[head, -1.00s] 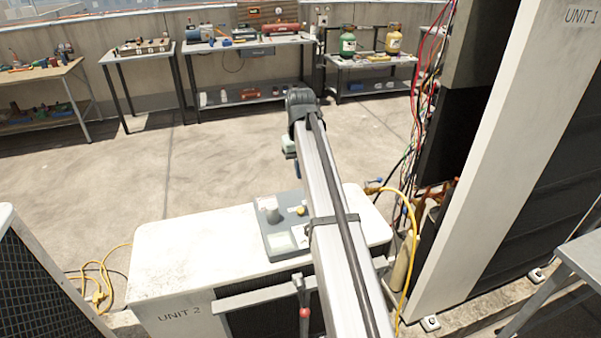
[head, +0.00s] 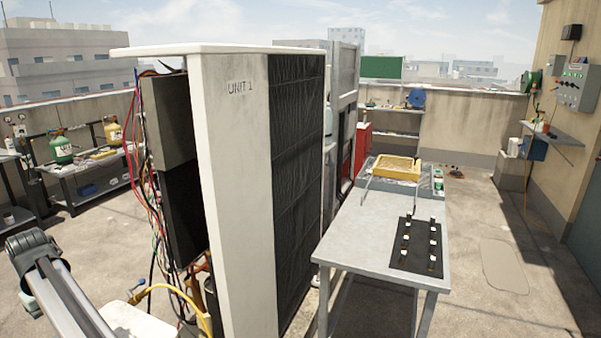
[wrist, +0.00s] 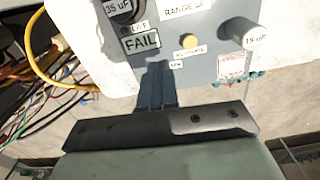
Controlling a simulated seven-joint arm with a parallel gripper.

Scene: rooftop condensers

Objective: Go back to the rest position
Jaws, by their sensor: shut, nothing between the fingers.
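My gripper (wrist: 156,78) shows in the wrist view, with its dark fingers together and nothing between them. The fingers point at a grey tester box (wrist: 205,62), and I cannot tell how far above it they are. The box bears a "FAIL" display (wrist: 141,41), a yellow button (wrist: 190,41) and a cylinder marked 15 uF (wrist: 235,36). Another cylinder marked 35 uF (wrist: 120,9) is cut by the top edge. In the head view only part of my arm shows at the lower left; my gripper is out of sight there.
UNIT 1 (head: 232,180), a tall white cabinet, stands mid-view with loose wires (head: 148,190) on its open left side. A grey table (head: 345,235) to its right bears a black mat (head: 398,262) and a yellow-topped tray (head: 396,168). A yellow cable (wrist: 38,50) lies beside the tester.

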